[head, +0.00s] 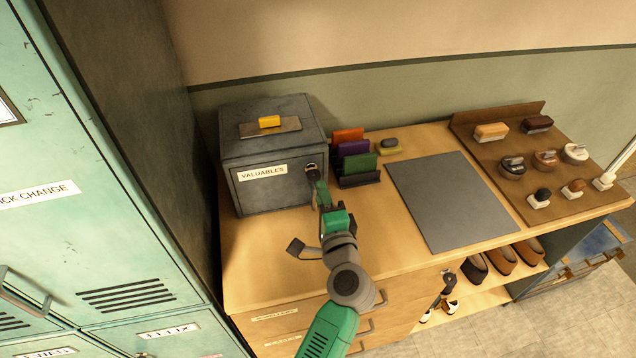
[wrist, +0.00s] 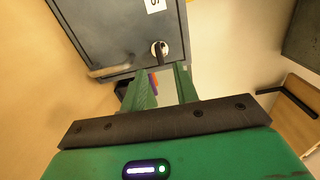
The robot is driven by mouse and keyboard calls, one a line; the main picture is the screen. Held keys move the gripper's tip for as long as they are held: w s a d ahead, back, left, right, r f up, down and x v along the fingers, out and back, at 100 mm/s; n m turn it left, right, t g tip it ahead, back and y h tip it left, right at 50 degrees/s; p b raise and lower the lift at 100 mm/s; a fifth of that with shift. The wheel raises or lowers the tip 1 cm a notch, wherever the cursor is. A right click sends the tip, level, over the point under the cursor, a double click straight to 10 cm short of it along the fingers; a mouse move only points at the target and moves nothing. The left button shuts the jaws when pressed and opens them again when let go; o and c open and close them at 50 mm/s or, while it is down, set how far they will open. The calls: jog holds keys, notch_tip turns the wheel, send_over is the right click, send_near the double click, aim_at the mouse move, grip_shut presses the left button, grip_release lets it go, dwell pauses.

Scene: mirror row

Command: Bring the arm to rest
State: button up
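My gripper (head: 318,188) is in front of the right side of the grey safe (head: 262,192) labelled VALUABLES, close to its lock (head: 311,168). In the wrist view my gripper (wrist: 162,72) shows two green fingers standing apart, with an open gap between them. The round silver lock with a dark key or knob (wrist: 162,50) lies just beyond the fingertips. I see no finger closed on it; whether a fingertip touches it I cannot tell. My arm reaches over the front edge of the wooden counter (head: 262,258).
A rack with orange, purple and green cards (head: 358,165) stands right of the safe, near my gripper. A grey mat (head: 450,200) and a brown board (head: 475,130) with brushes and tins are further right. Teal lockers (head: 110,240) stand at left. Shoes (head: 500,260) sit below the counter.

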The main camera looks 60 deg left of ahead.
jog(key=v, duration=0.2)
jog(key=shift+d, duration=0.25)
jog(key=shift+r, duration=0.1)
jog(key=w+d+r+n+t+h, duration=0.2)
jog(key=w+d+r+t, duration=0.15)
jog(key=d+r, duration=0.5)
jog(key=w+d+r+n+t+h, duration=0.1)
jog(key=w+d+r+t+h, duration=0.15)
jog(key=d+r+t, duration=0.4)
jog(key=w+d+r+n+t+h, duration=0.2)
jog(key=w+d+r+t, duration=0.15)
jog(key=d+r, duration=0.7)
jog(key=s+d+r+m+t+h, duration=0.1)
jog(key=s+d+r+t+h, duration=0.3)
jog(key=d+r, duration=0.35)
jog(key=s+d+r+m+t+h, duration=0.1)
jog(key=s+d+r+t+h, duration=0.2)
jog(key=d+r+h, duration=0.35)
notch_tip(320, 180, up, 19)
jog(key=s+d+p, duration=0.1)
jog(key=d+p, duration=0.1)
jog(key=p, duration=1.4)
